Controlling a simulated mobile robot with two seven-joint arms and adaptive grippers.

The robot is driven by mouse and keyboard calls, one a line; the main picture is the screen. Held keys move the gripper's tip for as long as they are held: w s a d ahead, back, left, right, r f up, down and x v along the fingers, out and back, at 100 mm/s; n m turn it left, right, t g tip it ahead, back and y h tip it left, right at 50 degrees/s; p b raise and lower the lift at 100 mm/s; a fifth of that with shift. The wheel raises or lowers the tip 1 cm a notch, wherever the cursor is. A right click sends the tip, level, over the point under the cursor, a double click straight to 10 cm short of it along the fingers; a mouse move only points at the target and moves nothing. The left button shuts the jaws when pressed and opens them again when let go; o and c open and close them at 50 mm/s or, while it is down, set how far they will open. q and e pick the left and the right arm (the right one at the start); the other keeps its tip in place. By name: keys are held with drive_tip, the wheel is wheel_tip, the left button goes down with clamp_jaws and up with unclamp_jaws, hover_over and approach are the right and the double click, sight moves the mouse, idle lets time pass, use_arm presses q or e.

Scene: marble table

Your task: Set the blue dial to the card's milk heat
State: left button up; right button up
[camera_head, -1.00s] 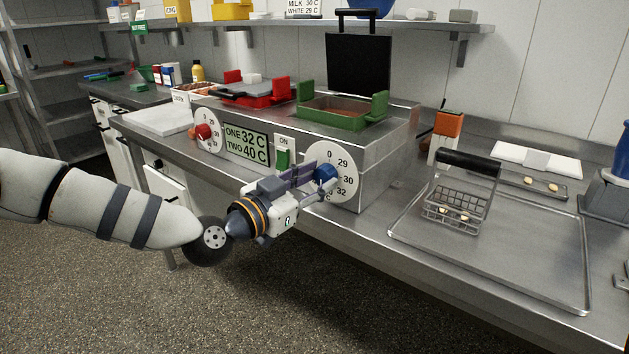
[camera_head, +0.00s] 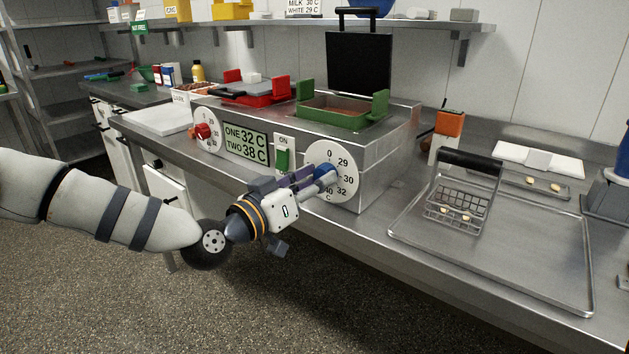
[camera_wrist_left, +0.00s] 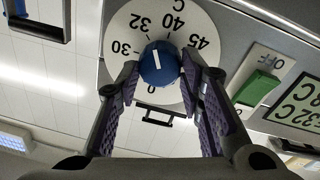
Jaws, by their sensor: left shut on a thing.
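The blue dial (camera_head: 325,174) is a round knob on a white numbered plate (camera_head: 344,184) on the front of the steel warmer. My left gripper (camera_head: 322,177) is shut on the blue dial, its fingers on either side of it. In the left wrist view the dial (camera_wrist_left: 160,66) shows a white mark toward the 32 to 40 side of the scale. The display (camera_head: 246,143) reads ONE 32 C and TWO 38 C. The card (camera_head: 303,7) on the shelf reads MILK 30 C, WHITE 29 C. My right gripper is out of view.
A red dial (camera_head: 203,131) sits left of the display. A green switch (camera_head: 282,159), labelled ON, is between display and blue dial. A green-ended pan (camera_head: 342,112) is on top. A wire basket (camera_head: 462,205) stands on a tray (camera_head: 530,265) at right.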

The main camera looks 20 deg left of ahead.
use_arm(q)
drive_tip(key=n, duration=0.4)
drive_tip(key=n+b, duration=0.1)
drive_tip(key=n, duration=0.1)
drive_tip(key=shift+f+n+y, duration=0.25)
drive_tip(key=shift+n+y, duration=0.05)
drive_tip(key=shift+n, duration=0.1)
drive_tip(key=n+b, duration=0.1)
drive_tip(key=n, duration=0.4)
drive_tip(key=shift+n, duration=0.4)
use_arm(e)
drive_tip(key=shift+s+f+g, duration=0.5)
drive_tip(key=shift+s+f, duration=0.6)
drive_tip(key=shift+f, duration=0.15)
use_arm(q)
drive_tip(key=o, duration=1.2)
drive_tip(key=shift+r, duration=0.1)
drive_tip(key=v, duration=1.2)
drive_tip(key=shift+d+f, duration=0.1)
drive_tip(key=shift+f, duration=0.15)
